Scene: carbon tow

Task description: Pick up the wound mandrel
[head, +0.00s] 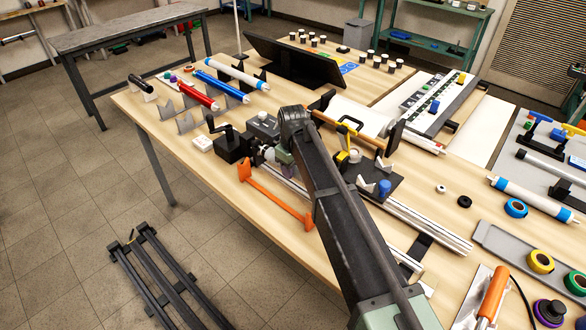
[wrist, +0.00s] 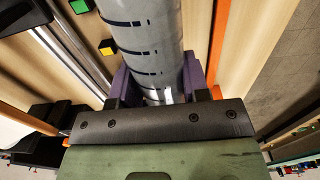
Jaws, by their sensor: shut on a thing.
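The wound mandrel (wrist: 143,30) is a grey glossy tube with rows of dark dashes. In the wrist view it runs from the top edge down between my fingers. My gripper (wrist: 158,78) is shut on it, with one purple finger on each side. In the head view my arm covers most of the gripper (head: 284,156), and I cannot make out the mandrel clearly. The gripper is beside the black winding motor unit (head: 230,146). I cannot tell whether the mandrel still touches a support.
An orange bar (head: 275,196) lies along the table's front side. Red (head: 199,95) and blue (head: 220,87) tubes rest on grey V-stands at the left. A black panel (head: 292,62) stands behind. A long rail (head: 430,227) runs right. Tape rolls (head: 540,262) crowd the right end.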

